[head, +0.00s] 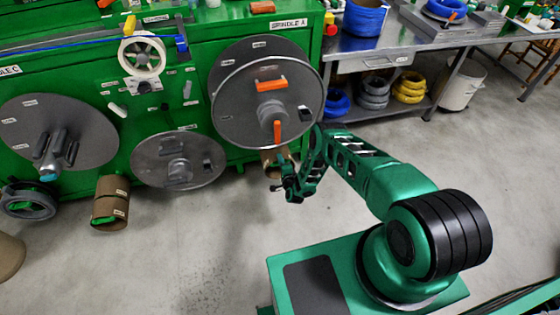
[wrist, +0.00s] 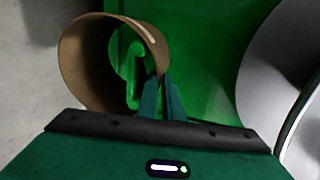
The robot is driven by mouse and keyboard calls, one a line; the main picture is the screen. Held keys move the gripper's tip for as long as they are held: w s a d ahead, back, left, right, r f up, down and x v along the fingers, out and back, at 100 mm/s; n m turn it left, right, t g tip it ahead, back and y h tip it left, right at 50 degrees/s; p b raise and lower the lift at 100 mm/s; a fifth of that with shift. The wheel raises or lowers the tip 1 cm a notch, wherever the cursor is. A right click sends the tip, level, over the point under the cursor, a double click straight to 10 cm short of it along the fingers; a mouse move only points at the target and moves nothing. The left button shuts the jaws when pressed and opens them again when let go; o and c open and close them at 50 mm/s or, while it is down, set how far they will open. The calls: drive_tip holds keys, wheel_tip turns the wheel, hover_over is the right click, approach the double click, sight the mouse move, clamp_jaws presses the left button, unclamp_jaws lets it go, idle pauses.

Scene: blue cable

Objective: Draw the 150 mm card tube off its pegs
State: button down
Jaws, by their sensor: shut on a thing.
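A brown card tube (wrist: 88,62) shows in the wrist view with its open end toward me. A bright green peg (wrist: 133,76) shows inside it, in front of the green machine face. My gripper (wrist: 161,98) is shut on the tube's wall at its right side, one teal finger inside the rim and one outside. In the head view the tube (head: 270,157) is low on the machine, below the spindle A disc, partly hidden by my gripper (head: 281,184). I cannot read its size, nor tell whether it rests on the peg.
A large grey disc (head: 232,92) with orange handles hangs just above my gripper. A smaller disc (head: 150,172) is to its left. Another brown tube (head: 109,213) sits lower left on the machine. The concrete floor in front (head: 170,255) is clear. A steel bench (head: 395,45) stands right.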

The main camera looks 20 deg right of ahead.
drive_tip(key=shift+s+f, duration=0.2)
drive_tip(key=shift+s, duration=0.7)
idle(0.6)
